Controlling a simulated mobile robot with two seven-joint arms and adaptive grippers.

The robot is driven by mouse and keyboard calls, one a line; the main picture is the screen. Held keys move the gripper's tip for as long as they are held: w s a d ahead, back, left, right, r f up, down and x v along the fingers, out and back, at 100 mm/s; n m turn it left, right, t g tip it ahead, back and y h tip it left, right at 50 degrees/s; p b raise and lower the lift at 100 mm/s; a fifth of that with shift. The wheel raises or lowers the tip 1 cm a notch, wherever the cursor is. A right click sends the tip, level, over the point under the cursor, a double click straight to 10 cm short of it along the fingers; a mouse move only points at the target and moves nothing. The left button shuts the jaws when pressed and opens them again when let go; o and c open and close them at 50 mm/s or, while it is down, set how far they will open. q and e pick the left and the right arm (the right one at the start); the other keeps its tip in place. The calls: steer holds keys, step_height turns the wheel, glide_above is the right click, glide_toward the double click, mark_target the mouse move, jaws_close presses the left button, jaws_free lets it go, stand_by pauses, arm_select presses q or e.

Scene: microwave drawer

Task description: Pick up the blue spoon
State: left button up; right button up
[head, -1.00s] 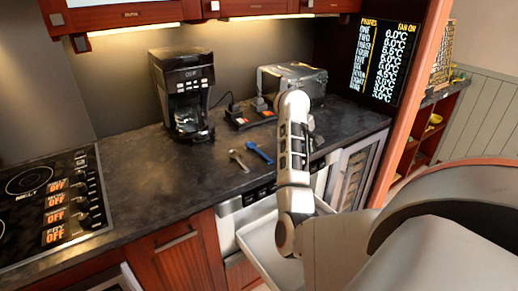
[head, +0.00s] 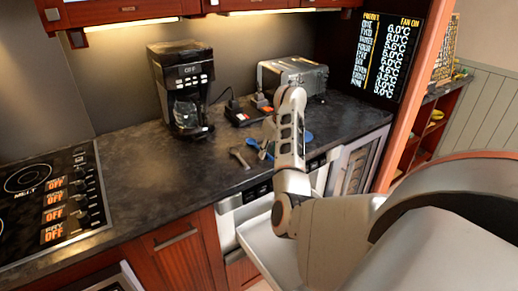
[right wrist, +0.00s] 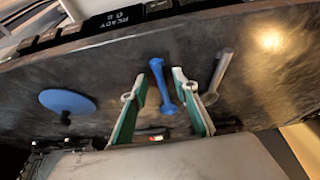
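In the right wrist view my right gripper (right wrist: 154,86) is open, its two green-lined fingers pointing at the dark counter. A slim blue tool with widened ends (right wrist: 160,84) shows between the fingers; I see no grip on it, and contact is unclear. A blue piece with a broad round head (right wrist: 67,101) lies left of the fingers. Which blue piece is the spoon is not clear. In the head view the slim blue tool (head: 259,150) is partly behind my right arm, and the round blue piece (head: 307,136) shows just right of it. My left gripper is not in view.
A grey wrench-like tool (head: 240,158) lies left of the slim blue one; it also shows in the right wrist view (right wrist: 217,77). A coffee maker (head: 182,90) and a toaster (head: 300,75) stand behind. An open drawer (head: 258,247) sticks out below the counter.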

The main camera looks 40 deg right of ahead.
steer(key=shift+f, duration=0.15)
jaws_close()
